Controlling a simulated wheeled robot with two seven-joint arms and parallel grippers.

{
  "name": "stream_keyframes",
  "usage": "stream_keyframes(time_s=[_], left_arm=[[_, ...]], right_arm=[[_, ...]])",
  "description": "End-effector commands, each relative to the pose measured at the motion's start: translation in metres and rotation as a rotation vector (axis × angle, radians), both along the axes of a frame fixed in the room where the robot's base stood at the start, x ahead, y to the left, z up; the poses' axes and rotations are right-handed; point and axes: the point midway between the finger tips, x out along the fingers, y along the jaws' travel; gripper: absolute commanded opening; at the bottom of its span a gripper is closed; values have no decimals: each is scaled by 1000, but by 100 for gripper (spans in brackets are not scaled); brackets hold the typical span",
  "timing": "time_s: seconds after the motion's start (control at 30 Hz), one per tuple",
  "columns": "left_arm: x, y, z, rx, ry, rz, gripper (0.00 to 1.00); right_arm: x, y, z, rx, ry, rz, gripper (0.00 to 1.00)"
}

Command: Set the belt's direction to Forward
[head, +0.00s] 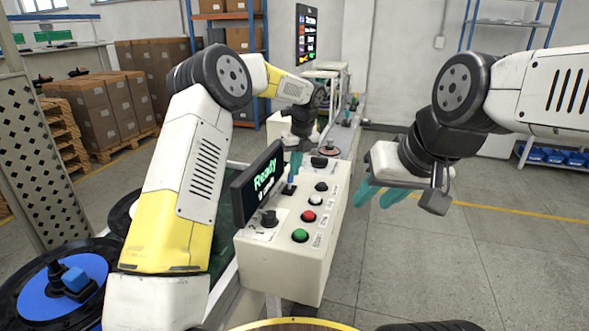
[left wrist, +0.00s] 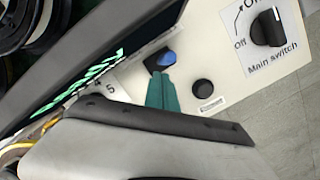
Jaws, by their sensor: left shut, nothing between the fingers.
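The cream control box (head: 290,262) stands in the middle of the head view, with a screen (head: 262,180) reading "Ready". A small blue-topped switch (head: 289,188) sits on the panel beside the screen; the left wrist view also shows its blue top (left wrist: 166,58). My left gripper (head: 296,160) is shut and empty just behind it. In the left wrist view its teal fingertips (left wrist: 161,76) are close to the blue top; I cannot tell whether they touch. A black rotary knob (head: 269,219) is at the panel's front left. My right gripper (head: 374,200) is open and empty, right of the box.
Black (head: 321,186), white (head: 315,199), red (head: 308,215) and green (head: 300,235) buttons line the panel's right side. The main switch (left wrist: 268,28) is near the blue-topped switch. A blue disc (head: 62,295) lies at lower left.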

Motion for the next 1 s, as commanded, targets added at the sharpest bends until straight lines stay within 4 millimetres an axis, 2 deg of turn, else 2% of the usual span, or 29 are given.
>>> stream_keyframes(time_s=[0.37, 0.63, 1.0], left_arm=[[-2, -2, 2, 0, 0, 0, 0], [-29, -29, 14, 0, -1, 0, 0], [-12, -47, 85, -3, -3, 4, 0]], right_arm=[[0, 0, 0, 0, 0, 0, 36], [0, 0, 0, 0, 0, 0, 36], [0, 0, 0, 0, 0, 0, 36]])
